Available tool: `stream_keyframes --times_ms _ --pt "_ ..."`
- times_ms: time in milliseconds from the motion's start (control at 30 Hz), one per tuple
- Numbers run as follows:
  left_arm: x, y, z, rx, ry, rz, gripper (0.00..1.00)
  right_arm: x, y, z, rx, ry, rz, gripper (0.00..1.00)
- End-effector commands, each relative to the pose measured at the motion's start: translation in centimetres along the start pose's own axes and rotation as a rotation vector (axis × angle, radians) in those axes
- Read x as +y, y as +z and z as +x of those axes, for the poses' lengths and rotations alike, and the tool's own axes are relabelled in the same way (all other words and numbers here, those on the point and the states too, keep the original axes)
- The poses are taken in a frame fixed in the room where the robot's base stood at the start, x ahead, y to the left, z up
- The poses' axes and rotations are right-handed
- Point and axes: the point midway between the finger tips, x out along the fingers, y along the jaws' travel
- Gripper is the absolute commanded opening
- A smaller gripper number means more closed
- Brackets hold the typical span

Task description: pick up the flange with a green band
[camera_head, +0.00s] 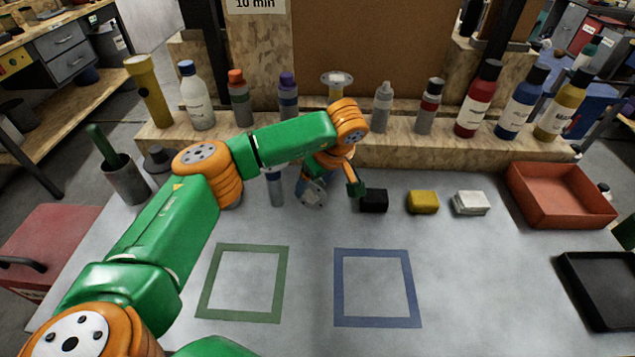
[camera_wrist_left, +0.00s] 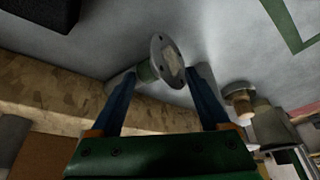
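The flange with a green band shows in the left wrist view as a grey round disc with bolt holes (camera_wrist_left: 168,62) and a green-banded neck behind it. In the head view its grey disc (camera_head: 313,193) shows near the back of the table, partly hidden by my left arm. My left gripper (camera_wrist_left: 162,74) is open, with its two blue fingers on either side of the flange. Whether the fingers touch it, I cannot tell. In the head view, the left gripper (camera_head: 303,186) is mostly hidden under my wrist. My right gripper is not in view.
A grey cylindrical part (camera_head: 277,187) stands just left of the flange. Black (camera_head: 373,201), yellow (camera_head: 423,202) and white (camera_head: 470,203) blocks lie to the right. A wooden ledge (camera_head: 400,148) with bottles runs behind. The green (camera_head: 211,287) and blue (camera_head: 341,290) squares are empty.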

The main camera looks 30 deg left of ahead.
Motion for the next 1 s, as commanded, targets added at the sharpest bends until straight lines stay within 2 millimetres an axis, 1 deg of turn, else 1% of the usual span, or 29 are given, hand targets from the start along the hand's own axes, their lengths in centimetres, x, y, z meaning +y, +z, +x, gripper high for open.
stream_keyframes --times_ms 33,67,100,333,1000 --pt "-0.16 0.24 0.21 -0.004 -0.004 0.005 0.14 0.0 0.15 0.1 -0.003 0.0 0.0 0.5" --pt "-0.18 0.22 0.17 -0.004 -0.004 0.004 0.06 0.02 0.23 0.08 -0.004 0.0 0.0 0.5" --pt "-0.2 0.18 0.12 -0.003 -0.003 0.004 0.0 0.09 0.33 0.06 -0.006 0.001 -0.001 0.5" --pt "-0.13 -0.05 -0.11 0.002 0.002 0.0 0.0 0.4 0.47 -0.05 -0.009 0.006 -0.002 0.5" --pt "-0.02 -0.2 -0.25 0.005 0.007 -0.001 0.0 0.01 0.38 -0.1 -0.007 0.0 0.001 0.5"
